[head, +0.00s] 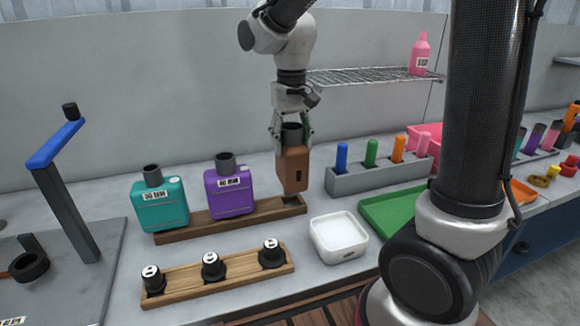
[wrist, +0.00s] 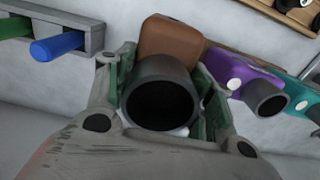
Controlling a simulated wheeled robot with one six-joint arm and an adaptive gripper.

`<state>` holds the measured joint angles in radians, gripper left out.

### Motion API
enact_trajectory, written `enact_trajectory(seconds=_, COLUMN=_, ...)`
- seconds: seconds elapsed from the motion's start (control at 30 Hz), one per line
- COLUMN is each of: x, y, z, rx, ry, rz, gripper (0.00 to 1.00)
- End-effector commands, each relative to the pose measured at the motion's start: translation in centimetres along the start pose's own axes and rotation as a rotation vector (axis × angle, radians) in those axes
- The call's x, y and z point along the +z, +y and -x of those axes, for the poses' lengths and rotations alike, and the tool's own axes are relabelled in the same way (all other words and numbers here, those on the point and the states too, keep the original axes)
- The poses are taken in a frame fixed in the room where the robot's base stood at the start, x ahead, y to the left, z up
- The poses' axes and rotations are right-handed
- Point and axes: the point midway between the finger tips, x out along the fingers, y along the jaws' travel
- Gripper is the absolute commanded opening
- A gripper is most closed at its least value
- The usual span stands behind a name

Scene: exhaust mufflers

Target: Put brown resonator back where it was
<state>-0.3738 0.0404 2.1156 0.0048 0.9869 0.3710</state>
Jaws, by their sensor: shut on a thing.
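The brown resonator (head: 292,168) is a brown box-shaped body with a dark pipe neck on top. My gripper (head: 291,132) is shut on that neck from above, and the resonator hangs upright in it. It is over the right end of the dark wooden rack (head: 192,228), beside the purple resonator (head: 230,192); I cannot tell whether its lower end touches the rack. The teal resonator (head: 160,203) stands at the rack's left end. In the wrist view the brown body (wrist: 170,40) shows beyond the dark round neck opening between the fingers.
A lighter wooden rack (head: 190,282) with several black-and-white pieces lies in front. A white square dish (head: 338,237) is to the right. A grey holder (head: 372,180) with coloured pegs and a green tray (head: 398,212) lie farther right. A blue-topped stand (head: 74,190) is at left.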

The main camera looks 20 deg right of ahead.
Motion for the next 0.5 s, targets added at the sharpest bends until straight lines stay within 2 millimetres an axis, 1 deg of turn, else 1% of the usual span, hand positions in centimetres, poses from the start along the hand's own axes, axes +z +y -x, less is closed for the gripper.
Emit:
enact_trajectory(seconds=0.03, x=0.0, y=0.0, z=-0.6, rx=0.001, ry=0.000, rz=0.000, gripper=0.00)
enact_trajectory(seconds=0.17, x=-0.1, y=0.0, z=-1.7, rx=0.000, ry=0.000, rz=0.000, gripper=0.00)
enact_trajectory(seconds=0.33, x=-0.1, y=0.0, z=-4.1, rx=0.001, ry=0.000, rz=0.000, gripper=0.00)
enact_trajectory(seconds=0.4, x=0.0, y=0.0, z=-4.7, rx=0.001, ry=0.000, rz=0.000, gripper=0.00)
enact_trajectory(seconds=0.5, x=-0.1, y=0.0, z=-4.9, rx=-0.001, ry=0.003, rz=0.001, gripper=0.00)
